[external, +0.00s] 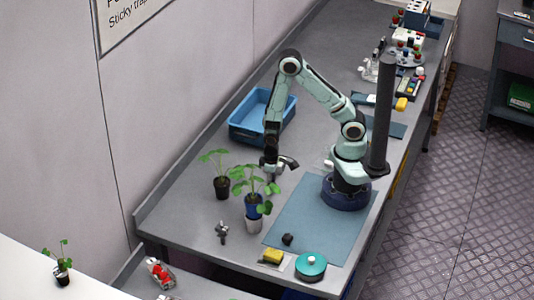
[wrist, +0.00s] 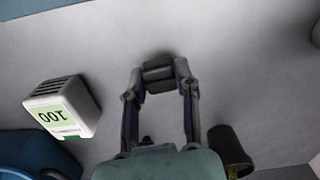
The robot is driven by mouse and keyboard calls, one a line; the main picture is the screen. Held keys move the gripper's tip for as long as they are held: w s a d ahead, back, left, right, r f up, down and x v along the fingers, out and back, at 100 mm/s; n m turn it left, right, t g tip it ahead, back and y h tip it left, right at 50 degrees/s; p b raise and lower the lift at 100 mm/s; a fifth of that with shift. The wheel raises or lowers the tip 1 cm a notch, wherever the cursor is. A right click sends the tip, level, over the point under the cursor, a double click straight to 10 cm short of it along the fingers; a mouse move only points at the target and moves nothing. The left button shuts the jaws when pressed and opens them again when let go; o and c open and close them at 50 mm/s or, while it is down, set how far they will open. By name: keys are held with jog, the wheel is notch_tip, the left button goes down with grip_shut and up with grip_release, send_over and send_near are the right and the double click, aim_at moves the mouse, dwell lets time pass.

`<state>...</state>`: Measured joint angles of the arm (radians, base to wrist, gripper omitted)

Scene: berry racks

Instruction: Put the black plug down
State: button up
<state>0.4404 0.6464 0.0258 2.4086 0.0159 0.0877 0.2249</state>
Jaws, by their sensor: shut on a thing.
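My gripper (external: 272,168) hangs low over the grey bench between the blue crate and the potted plants. In the wrist view its two fingers (wrist: 159,86) are shut on a short, dark cylindrical piece, the black plug (wrist: 158,73), which lies crosswise between the fingertips. The plug is hard to make out in the external view. I cannot tell whether it touches the bench.
A blue crate (external: 237,132) stands behind my gripper. Potted plants (external: 222,188) stand close in front. A white box marked 100 (wrist: 62,106) and a dark pot (wrist: 229,150) flank the fingers. A small black object (external: 287,239) lies on the blue mat (external: 305,217).

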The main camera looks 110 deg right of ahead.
notch_tip(320, 180, up, 9)
jog(key=shift+r, duration=0.1)
jog(key=shift+a+r+n, duration=0.1)
jog(key=shift+a+n, duration=0.15)
jog(key=shift+n, duration=0.65)
jog(key=shift+w+d+r+n, duration=0.15)
jog(key=shift+r+n, duration=0.05)
jog(key=shift+n, duration=0.3)
jog(key=s+d+r+m, duration=0.1)
jog(key=s+d+m, duration=0.1)
jog(key=s+d, duration=0.75)
jog(key=s+d+r+m, duration=0.2)
jog(key=s+d, duration=0.4)
jog(key=d, duration=0.6)
jog(key=d+f, duration=0.2)
jog(key=d, duration=0.2)
jog(key=w+d+f, duration=0.1)
jog(key=d+f, duration=0.2)
jog(key=d, duration=0.1)
jog(key=w+d+f, duration=0.1)
jog(key=d+f, duration=0.2)
jog(key=d, duration=0.1)
jog(key=shift+w+d+f, duration=0.1)
jog(key=shift+w+f, duration=0.15)
jog(key=shift+w+d+f, duration=0.15)
jog(key=shift+d+f, duration=0.3)
jog(key=shift+f, duration=0.1)
jog(key=shift+d+f, duration=0.2)
jog(key=shift+f, duration=1.5)
